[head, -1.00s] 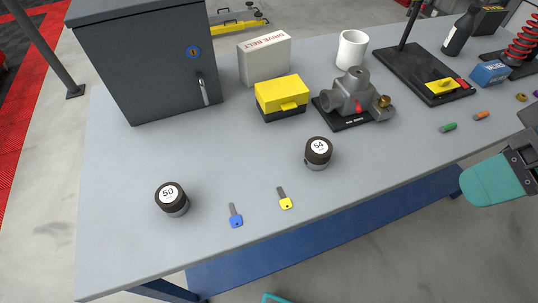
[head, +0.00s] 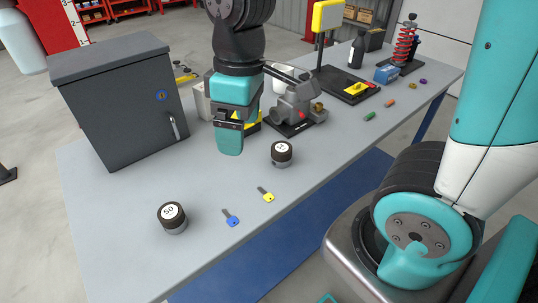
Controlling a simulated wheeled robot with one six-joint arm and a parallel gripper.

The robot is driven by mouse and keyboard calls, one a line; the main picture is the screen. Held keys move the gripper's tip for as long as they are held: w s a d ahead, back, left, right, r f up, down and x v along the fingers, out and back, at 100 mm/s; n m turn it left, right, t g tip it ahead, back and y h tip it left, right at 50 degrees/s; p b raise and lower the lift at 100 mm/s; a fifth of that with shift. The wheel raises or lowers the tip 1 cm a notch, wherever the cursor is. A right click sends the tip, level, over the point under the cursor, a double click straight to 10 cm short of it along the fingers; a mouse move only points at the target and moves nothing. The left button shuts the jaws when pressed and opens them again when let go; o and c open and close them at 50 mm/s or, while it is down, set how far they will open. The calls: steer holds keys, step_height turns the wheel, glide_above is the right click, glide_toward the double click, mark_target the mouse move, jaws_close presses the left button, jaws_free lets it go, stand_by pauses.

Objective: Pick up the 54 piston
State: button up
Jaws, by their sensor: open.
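The 54 piston (head: 281,157) stands upright on the grey workbench, a grey metal cylinder with a dark top band and a white label. The label is hard to read now. The 50 piston (head: 173,221) stands upright further left and nearer. My gripper (head: 230,137) hangs pointing down over the bench, up and to the left of the 54 piston and apart from it. It is open with nothing seen in it. One finger shows clearly; the other is mostly hidden.
A dark cabinet (head: 115,110) stands at left. A grey vise-like device (head: 296,103) is behind the 54 piston. My gripper partly hides the yellow box (head: 252,129).

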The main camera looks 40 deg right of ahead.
mark_target(282, 147)
steer(key=w+d+f+n+g+h+p, duration=0.25)
steer(key=w+d+f+h, duration=0.2)
steer(key=w+d, duration=0.55)
steer(key=shift+m, duration=0.35)
steer(key=x, duration=1)
steer(key=shift+d+f, duration=0.3)
steer(key=shift+d, duration=0.25)
steer(key=shift+x, duration=3.15)
steer(key=shift+w+d, duration=0.1)
steer(key=shift+w, duration=0.1)
steer(key=shift+c, duration=0.3)
steer(key=c, duration=1)
